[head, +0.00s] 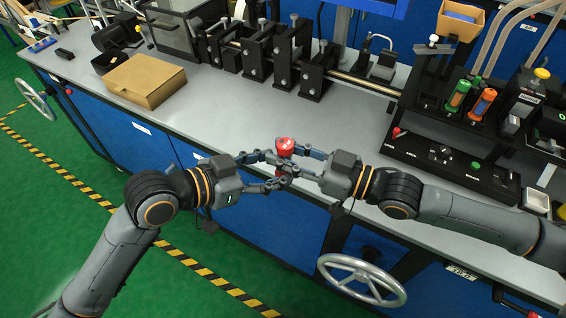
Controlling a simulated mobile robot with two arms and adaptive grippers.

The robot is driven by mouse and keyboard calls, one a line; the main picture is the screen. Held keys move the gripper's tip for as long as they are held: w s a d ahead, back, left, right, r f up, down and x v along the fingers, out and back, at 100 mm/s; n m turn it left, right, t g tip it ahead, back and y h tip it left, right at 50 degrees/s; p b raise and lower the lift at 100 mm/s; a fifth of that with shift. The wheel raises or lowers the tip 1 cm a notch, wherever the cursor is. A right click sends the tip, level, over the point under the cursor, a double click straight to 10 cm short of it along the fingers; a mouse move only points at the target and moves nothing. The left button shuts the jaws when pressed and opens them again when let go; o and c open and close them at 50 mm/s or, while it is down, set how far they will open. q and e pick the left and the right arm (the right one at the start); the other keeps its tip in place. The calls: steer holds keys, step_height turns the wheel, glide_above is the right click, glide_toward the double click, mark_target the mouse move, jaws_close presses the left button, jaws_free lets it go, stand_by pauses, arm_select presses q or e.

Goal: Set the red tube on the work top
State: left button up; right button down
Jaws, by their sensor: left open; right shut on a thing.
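The red tube (285,147) stands roughly upright between my two grippers near the front edge of the grey work top (215,120). My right gripper (291,160) comes in from the right and is shut on the tube. My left gripper (275,170) comes in from the left, its fingers open and close around the same spot. The fingers hide the lower part of the tube. I cannot tell whether its bottom touches anything.
A brown cardboard box (146,80) lies at the left of the work top. Black machine blocks (258,55) line the back. The middle of the work top is clear.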

arm_select(q)
steer(key=shift+x, duration=1.85)
jaws_close()
steer(key=shift+r, duration=0.1)
arm_select(e)
steer(key=c, duration=1)
jaws_free()
steer(key=shift+r, duration=0.15)
